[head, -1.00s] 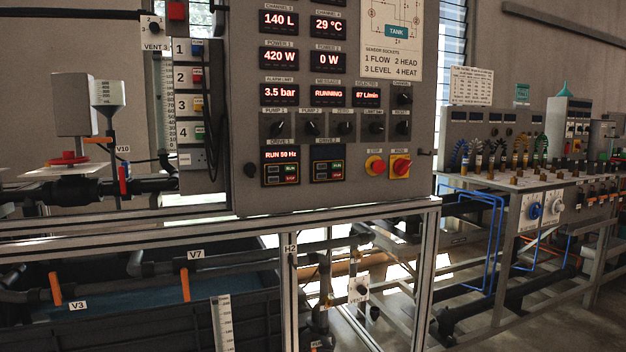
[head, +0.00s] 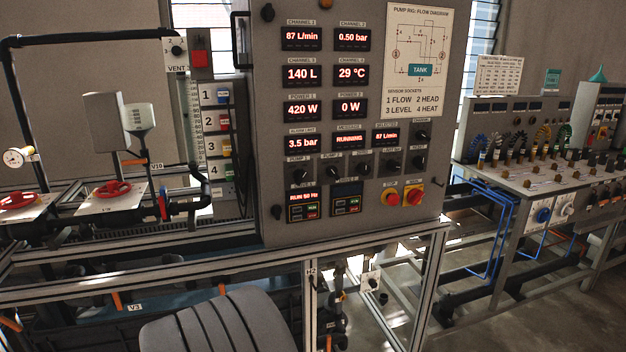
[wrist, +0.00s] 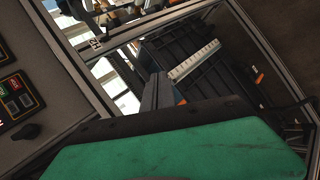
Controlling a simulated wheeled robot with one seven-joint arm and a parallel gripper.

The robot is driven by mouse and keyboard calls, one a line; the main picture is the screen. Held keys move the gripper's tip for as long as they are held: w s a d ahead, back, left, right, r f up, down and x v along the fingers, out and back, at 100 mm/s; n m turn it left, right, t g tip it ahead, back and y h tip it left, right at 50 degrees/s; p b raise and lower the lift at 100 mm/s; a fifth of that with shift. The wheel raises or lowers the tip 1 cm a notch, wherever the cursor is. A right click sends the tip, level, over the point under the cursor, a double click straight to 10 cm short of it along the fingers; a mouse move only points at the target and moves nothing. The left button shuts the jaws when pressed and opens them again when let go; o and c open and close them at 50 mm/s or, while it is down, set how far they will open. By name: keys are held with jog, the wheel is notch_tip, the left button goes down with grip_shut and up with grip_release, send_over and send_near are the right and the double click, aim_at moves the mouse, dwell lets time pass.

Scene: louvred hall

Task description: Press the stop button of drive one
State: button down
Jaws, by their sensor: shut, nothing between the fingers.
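Drive one (head: 303,206) is the left of two small drive units low on the grey control panel in the head view. Its display is lit and reads RUN 50 Hz. My fingers do not show in the head view.
Drive two (head: 346,199) has a dark display, right of drive one. A red round button (head: 391,198) and a red-yellow switch (head: 412,196) sit further right. Selector knobs line the row above. A metal frame rail (head: 150,276) runs below the panel.

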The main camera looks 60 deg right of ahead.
aim_at(312, 215)
jog(key=s+d+r+n+g+h+p, duration=0.1)
jog(key=s+d+r+n+h+p, duration=0.1)
jog(key=s+d+r+p, duration=0.3)
jog(key=s+d+r+n+g+h+p, duration=0.1)
jog(key=s+d+r+n+h+p, duration=0.2)
jog(key=r, duration=1)
jog(key=s+d+p, duration=0.3)
jog(key=d+p, duration=0.2)
jog(key=d, duration=0.1)
jog(key=shift+s+d+r+g+h+p, duration=0.2)
jog(key=shift+s+r+g+h+p, duration=0.1)
jog(key=shift+r+p, duration=0.1)
jog(key=shift+w+d+b, duration=0.9)
jog(key=shift+w+d, duration=2.2)
jog(key=shift+w, duration=0.05)
jog(key=shift+w+d, duration=0.3)
